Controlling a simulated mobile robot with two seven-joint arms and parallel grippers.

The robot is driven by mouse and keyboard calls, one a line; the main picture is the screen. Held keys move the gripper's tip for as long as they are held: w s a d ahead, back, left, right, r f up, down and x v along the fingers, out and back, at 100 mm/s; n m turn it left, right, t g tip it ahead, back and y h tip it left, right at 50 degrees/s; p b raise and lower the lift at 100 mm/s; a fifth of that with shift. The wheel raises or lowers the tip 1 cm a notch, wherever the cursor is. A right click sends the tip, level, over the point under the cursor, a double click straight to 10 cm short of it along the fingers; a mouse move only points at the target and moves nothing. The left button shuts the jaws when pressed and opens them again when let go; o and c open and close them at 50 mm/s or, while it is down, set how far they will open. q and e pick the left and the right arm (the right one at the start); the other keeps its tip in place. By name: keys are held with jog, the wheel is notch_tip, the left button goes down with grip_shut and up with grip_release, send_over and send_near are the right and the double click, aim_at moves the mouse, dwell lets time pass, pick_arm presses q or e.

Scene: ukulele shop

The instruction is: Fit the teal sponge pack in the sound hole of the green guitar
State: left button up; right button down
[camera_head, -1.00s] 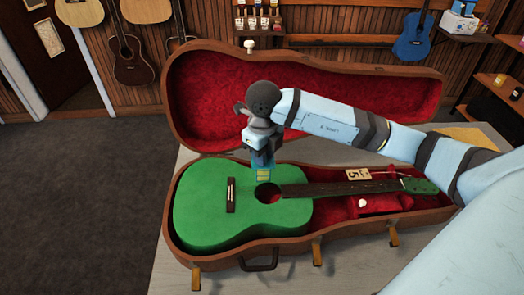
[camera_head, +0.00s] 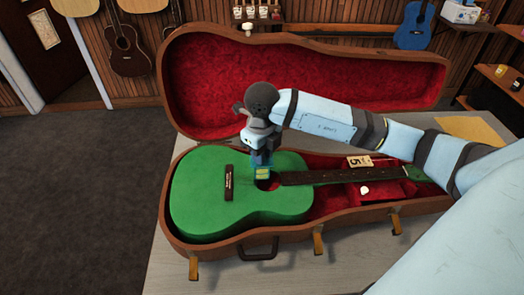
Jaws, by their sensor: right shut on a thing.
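The green guitar (camera_head: 200,195) lies face up in an open case lined with red. Its dark sound hole (camera_head: 272,183) sits by the end of the fretboard. My right gripper (camera_head: 262,163) points down over the guitar body and is shut on the teal sponge pack (camera_head: 262,172), which shows yellowish bands. The pack's lower end overlaps the hole's upper left edge in the head view. I cannot tell whether it touches the guitar or enters the hole. My left gripper is not in view.
The case lid (camera_head: 310,90) stands open behind the guitar. A tag marked 5 (camera_head: 359,162) and a small white object (camera_head: 365,190) lie beside the neck. The case rests on a grey table (camera_head: 345,262). Other guitars hang on the back wall.

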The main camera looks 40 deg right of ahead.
aim_at(262, 178)
jog(key=shift+f+b, duration=2.55)
jog(key=shift+f, duration=0.9)
jog(key=shift+c, duration=2.3)
grip_release()
jog(key=shift+r, duration=0.15)
jog(key=shift+r+p, duration=1.55)
jog(key=shift+r, duration=1.3)
jog(key=shift+s, duration=0.1)
